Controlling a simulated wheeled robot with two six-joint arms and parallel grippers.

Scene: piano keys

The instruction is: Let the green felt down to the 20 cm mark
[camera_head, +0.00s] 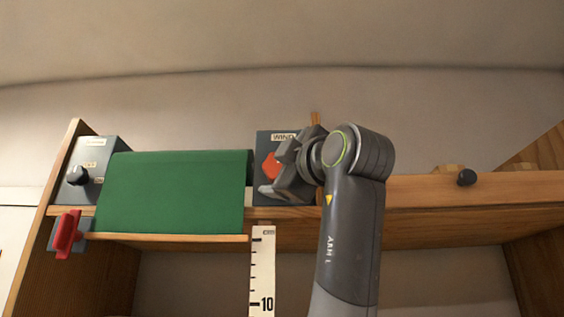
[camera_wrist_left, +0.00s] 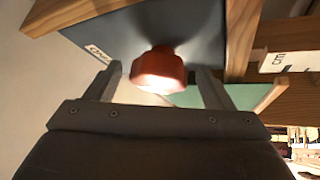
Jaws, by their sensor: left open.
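The green felt (camera_head: 172,192) hangs as a short sheet at the left of the wooden frame, with a thin wooden bar (camera_head: 168,237) along its lower edge. The bar is level with the top of the white cm scale (camera_head: 262,280), well above its 10 mark; the 20 mark is out of view. A red knob (camera_head: 270,166) sits on the grey WIND box (camera_head: 264,143). My left gripper (camera_head: 278,172) is open at this knob. In the left wrist view the red knob (camera_wrist_left: 158,70) lies between its spread fingers, with visible gaps. My right gripper is not in view.
A grey box with a black knob (camera_head: 77,175) stands left of the felt. A red lever (camera_head: 67,235) is below it. A wooden beam (camera_head: 430,190) with a dark peg (camera_head: 467,177) runs to the right. The space under the felt looks clear.

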